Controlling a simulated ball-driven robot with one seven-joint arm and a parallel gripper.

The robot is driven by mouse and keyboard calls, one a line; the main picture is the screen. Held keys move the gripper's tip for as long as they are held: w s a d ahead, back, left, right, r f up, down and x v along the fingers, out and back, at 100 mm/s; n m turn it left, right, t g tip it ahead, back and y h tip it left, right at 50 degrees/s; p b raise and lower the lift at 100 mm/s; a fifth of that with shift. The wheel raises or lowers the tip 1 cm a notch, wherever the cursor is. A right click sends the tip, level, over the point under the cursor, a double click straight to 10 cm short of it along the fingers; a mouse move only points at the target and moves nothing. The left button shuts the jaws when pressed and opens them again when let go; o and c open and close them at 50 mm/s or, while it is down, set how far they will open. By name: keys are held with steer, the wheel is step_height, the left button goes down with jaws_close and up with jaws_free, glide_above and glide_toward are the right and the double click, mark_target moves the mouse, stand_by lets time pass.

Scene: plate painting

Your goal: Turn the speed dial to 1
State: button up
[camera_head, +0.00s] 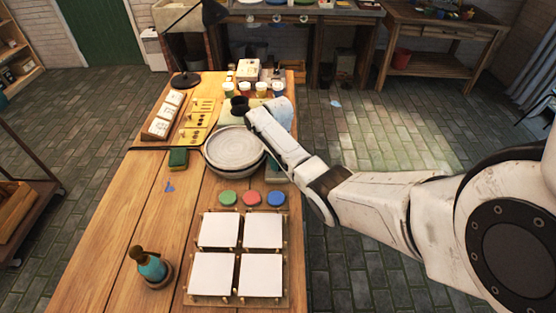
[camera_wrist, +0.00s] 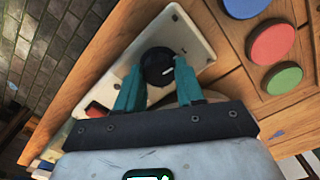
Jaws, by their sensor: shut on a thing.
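The speed dial (camera_wrist: 157,62) is a round black knob with a short white mark, on a pale panel (camera_wrist: 190,28) in the wrist view. The mark points to the right in that picture. No numbers are readable around it. My gripper (camera_wrist: 160,76) has its two teal fingers shut on the dial, one on each side. In the head view my arm hides the dial, the fingers and most of the panel. The round grey pottery wheel (camera_head: 233,148) stands just left of my arm.
Green (camera_head: 229,198), red (camera_head: 250,198) and blue (camera_head: 277,198) discs lie in front of the wheel, near several white tiles (camera_head: 218,229). Paint jars (camera_head: 229,88) are behind. Bare wood (camera_head: 110,225) is at the left.

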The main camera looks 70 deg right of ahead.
steer(key=o, duration=1)
steer(key=shift+o, duration=0.2)
step_height(320, 180, up, 11)
steer(key=shift+f, duration=0.1)
